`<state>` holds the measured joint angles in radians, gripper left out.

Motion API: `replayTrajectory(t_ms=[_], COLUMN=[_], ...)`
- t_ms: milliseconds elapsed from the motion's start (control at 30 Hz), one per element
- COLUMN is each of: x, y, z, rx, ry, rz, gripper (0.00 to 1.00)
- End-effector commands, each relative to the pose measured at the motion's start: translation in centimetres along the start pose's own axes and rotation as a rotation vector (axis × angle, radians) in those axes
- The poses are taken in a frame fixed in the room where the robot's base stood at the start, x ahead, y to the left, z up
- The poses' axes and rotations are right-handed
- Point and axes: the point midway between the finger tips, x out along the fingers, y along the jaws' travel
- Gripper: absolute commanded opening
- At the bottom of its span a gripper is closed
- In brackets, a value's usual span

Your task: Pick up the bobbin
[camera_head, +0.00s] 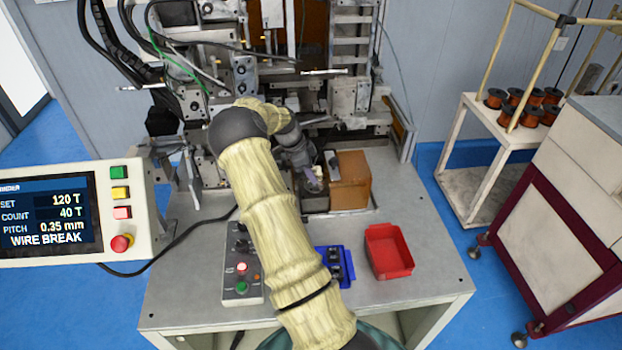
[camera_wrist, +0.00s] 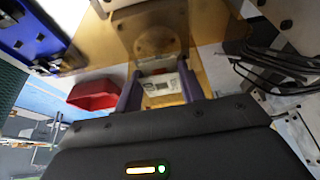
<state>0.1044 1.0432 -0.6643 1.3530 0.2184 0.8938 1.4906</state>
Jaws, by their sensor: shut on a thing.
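My gripper (camera_wrist: 162,90) is shut on a small pale piece with a printed label (camera_wrist: 161,84), which I take to be the bobbin. The piece sits between the two purple fingers; its far side is hidden. In the head view my gripper (camera_head: 313,184) is low at the front of the winding machine, just left of a brown-orange block, and a bit of the pale piece (camera_head: 319,171) shows there. I cannot tell whether the piece still touches the machine.
The amber block (camera_head: 352,180) is close beside my gripper. A red tray (camera_head: 388,251), a blue holder (camera_head: 342,265) and a button box (camera_head: 241,265) are on the bench. The screen (camera_head: 50,218) reads WIRE BREAK. Copper spools (camera_head: 529,115) stand on a cart at right.

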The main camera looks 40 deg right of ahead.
Motion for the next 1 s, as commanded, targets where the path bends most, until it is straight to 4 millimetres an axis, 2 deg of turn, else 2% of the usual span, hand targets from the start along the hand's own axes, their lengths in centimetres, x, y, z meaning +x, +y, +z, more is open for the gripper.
replayTrajectory(t_ms=[400,533,700,1000], x=[-9.7,-12.1,-13.7,-13.9], y=[-0.1,-0.1,0.0,0.0], z=[-4.1,-5.2,-5.8,-5.8], rx=[0.004,0.004,0.002,0.001], ry=[-0.001,-0.001,0.001,0.0], rz=[-0.006,-0.004,-0.001,0.0], gripper=[0.18,0.18,0.18,0.18])
